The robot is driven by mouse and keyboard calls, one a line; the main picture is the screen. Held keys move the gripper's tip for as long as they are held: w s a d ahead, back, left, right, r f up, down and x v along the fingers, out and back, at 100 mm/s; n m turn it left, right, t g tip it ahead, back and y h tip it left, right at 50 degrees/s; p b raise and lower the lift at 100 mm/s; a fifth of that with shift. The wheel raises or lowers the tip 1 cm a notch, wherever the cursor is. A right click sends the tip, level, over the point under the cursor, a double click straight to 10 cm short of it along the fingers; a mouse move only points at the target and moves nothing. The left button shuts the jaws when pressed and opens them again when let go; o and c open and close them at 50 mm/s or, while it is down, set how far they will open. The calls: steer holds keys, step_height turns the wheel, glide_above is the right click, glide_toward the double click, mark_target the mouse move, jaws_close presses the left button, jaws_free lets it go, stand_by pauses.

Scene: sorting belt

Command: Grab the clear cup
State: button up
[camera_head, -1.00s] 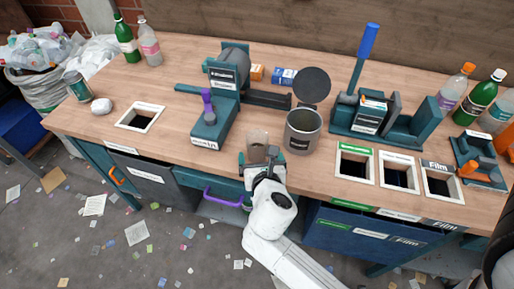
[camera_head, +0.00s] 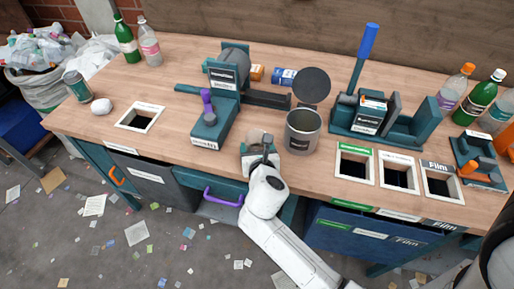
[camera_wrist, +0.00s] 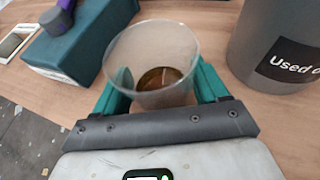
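The clear cup (camera_head: 254,136) is upright near the bench's front edge, between the teal press and the grey canister. In the wrist view the clear cup (camera_wrist: 150,48) has an open rim and something brown at its bottom. My gripper (camera_head: 260,157) reaches it from the front. In the wrist view the teal fingers of my gripper (camera_wrist: 163,85) stand on either side of the cup's lower part. The cup hides part of the fingertips, so I cannot tell whether both touch it.
The grey canister (camera_head: 302,132) with its raised lid stands close on the right. The teal press (camera_head: 211,130) with a purple handle is close on the left. Square bin openings (camera_head: 355,167) lie further right, and bottles (camera_head: 481,98) stand at the far right.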

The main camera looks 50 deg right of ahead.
steer(key=c, duration=0.6)
steer(key=shift+r, duration=0.15)
steer(key=shift+r+p, duration=0.35)
steer(key=shift+r, duration=1)
steer(key=shift+s+a+r+p, duration=0.25)
steer(key=shift+s+a+r, duration=0.1)
steer(key=shift+s+r, duration=1.65)
steer(key=shift+s+a+r+p, duration=0.3)
steer(key=shift+s+r, duration=1)
steer(key=shift+s, duration=1.3)
steer(key=shift+s+a+r+p, duration=0.15)
steer(key=shift+s+a+r, duration=0.3)
steer(key=shift+s+r, duration=1.55)
